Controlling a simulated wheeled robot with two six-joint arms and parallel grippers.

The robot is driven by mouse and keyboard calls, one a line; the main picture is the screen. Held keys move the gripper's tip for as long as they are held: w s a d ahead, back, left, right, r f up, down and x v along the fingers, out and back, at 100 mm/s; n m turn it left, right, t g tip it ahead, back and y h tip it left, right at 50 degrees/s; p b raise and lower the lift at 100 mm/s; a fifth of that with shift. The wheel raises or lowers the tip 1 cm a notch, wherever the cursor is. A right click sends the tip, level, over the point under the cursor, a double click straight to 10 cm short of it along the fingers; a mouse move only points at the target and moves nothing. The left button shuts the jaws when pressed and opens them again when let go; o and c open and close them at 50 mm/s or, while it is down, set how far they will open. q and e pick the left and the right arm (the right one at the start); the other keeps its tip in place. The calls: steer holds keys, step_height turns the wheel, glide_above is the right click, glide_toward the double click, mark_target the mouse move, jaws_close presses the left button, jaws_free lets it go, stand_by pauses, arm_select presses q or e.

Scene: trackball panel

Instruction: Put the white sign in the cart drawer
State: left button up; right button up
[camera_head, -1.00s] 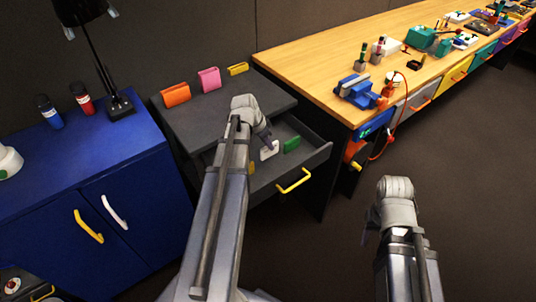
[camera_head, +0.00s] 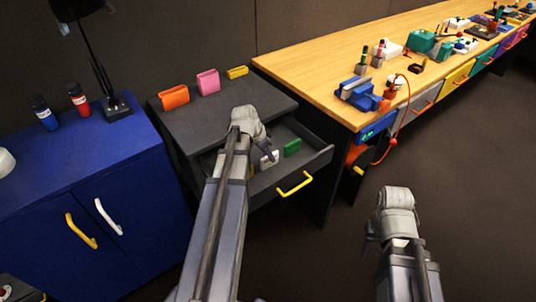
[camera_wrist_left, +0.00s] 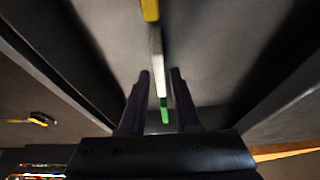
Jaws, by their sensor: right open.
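The white sign (camera_head: 269,160) stands in the open cart drawer (camera_head: 318,163), beside a green sign (camera_head: 292,147). My left gripper (camera_head: 269,150) is over the drawer, pointing down at the white sign and partly covering it. In the left wrist view the white sign (camera_wrist_left: 157,60) lines up with the gap between the fingers of my left gripper (camera_wrist_left: 161,72). These fingers are apart, with a narrow gap beside the sign. My right gripper (camera_head: 368,240) is over the floor at the right, away from the cart; its fingers are open and hardly visible.
The grey cart top (camera_head: 225,120) holds an orange sign (camera_head: 174,97), a pink sign (camera_head: 208,82) and a yellow sign (camera_head: 237,72). The drawer has a yellow handle (camera_head: 294,185). A blue cabinet (camera_head: 75,180) is at left, a wooden workbench (camera_head: 310,65) at right. The floor between is clear.

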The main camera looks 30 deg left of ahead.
arm_select(q)
steer(key=shift+o, duration=0.7)
steer(key=shift+r, duration=0.1)
steer(key=shift+r+p, duration=0.15)
steer(key=shift+p, duration=0.15)
steer(key=p+v, duration=1.1)
steer(key=v, duration=0.1)
